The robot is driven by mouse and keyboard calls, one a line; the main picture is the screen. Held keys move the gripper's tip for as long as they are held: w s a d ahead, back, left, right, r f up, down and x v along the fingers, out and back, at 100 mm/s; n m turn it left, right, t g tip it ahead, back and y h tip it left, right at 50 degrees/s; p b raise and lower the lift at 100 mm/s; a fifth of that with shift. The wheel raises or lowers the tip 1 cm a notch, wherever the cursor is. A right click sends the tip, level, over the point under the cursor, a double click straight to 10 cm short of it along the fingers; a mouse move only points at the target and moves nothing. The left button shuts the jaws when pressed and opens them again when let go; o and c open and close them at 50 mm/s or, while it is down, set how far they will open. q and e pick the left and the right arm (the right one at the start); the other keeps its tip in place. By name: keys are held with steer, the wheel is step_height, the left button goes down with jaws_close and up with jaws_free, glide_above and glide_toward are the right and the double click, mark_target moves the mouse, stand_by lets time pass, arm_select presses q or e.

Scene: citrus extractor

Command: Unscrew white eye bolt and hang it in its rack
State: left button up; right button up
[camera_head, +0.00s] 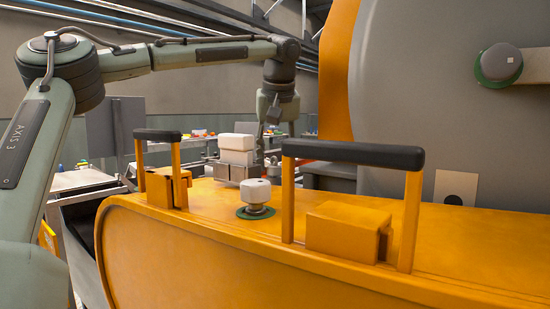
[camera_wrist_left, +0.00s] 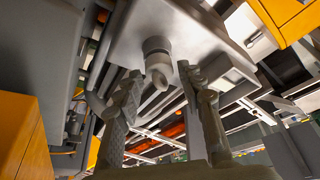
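My left gripper (camera_head: 261,148) hangs down behind the orange machine cover, just right of a stack of white blocks (camera_head: 236,150). In the left wrist view the gripper (camera_wrist_left: 160,78) is open, its two ridged fingers apart. A pale grey-white bolt-like piece (camera_wrist_left: 157,60) with a round collar and a rounded end shows between and beyond the fingertips, against a light metal plate (camera_wrist_left: 205,38). It looks like the eye bolt, but its eye cannot be made out. No finger clearly touches it. My right gripper is in neither view.
The orange cover (camera_head: 190,245) fills the foreground, with two black-topped handles (camera_head: 350,154) and a white knob (camera_head: 255,191) on a green ring. A large grey drum (camera_head: 430,90) stands at right. Tables with coloured items (camera_head: 200,140) are farther back.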

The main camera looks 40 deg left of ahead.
arm_select(q)
steer(key=shift+o, duration=0.9)
steer(key=v, duration=1.2)
steer(key=o, duration=0.6)
steer(key=shift+c, duration=0.2)
